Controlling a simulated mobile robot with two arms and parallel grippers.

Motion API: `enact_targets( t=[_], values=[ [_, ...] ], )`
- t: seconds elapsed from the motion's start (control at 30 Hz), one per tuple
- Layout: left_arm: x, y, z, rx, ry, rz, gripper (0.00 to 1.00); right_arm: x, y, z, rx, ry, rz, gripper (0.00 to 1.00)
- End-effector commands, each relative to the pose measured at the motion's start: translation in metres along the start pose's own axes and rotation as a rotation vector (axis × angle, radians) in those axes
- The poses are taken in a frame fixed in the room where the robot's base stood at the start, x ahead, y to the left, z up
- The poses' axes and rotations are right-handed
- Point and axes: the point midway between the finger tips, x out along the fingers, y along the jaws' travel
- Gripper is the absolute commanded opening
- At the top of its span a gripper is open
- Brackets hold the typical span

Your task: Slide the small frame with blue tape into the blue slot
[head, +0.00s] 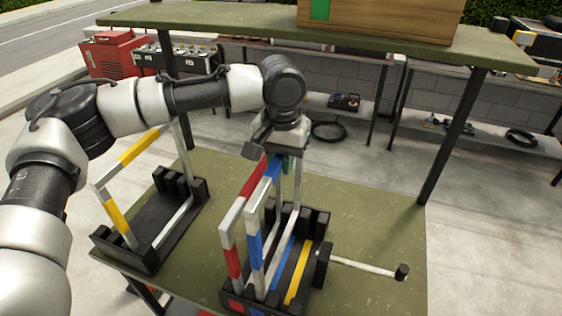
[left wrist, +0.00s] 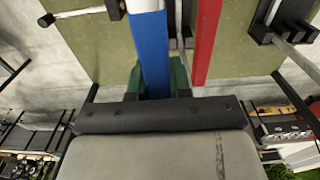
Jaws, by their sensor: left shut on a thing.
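My left gripper (head: 277,153) is shut on the top bar of the small frame with blue tape (head: 254,258). The frame is upright, over or in the black rack on the right of the table. In the left wrist view, the blue-taped bar (left wrist: 152,50) sits between the green-padded fingers (left wrist: 157,88). The blue slot strip (head: 279,258) shows just right of the frame's near post. I cannot tell whether the frame's lower end is in the slot or above it. My right gripper is not in view.
A red-taped frame (head: 232,260) stands close on the left, also in the left wrist view (left wrist: 206,40). A yellow slot strip (head: 298,274) is right. A yellow-taped frame (head: 137,150) stands in the left rack. A rod with black ends (head: 360,264) extends right over the green table (head: 375,225).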

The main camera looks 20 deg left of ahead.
Motion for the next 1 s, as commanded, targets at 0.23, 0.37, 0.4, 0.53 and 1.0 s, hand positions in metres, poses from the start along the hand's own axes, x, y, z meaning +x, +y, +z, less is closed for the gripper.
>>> enact_targets(
  t=[0.23,0.37,0.4,0.53,1.0],
  values=[
    [0.015,0.000,0.000,0.000,0.002,0.001,0.00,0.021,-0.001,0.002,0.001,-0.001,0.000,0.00],
    [0.022,0.000,0.000,0.000,0.002,0.000,0.00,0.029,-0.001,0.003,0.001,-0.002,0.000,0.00],
    [0.024,0.000,0.000,0.000,0.002,0.000,0.00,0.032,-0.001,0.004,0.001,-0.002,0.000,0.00],
    [0.030,0.000,0.000,0.000,-0.001,0.001,0.00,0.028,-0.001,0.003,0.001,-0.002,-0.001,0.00],
    [0.061,0.000,0.000,0.000,0.000,0.001,0.00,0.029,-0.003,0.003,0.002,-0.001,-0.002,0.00]
  ],
)
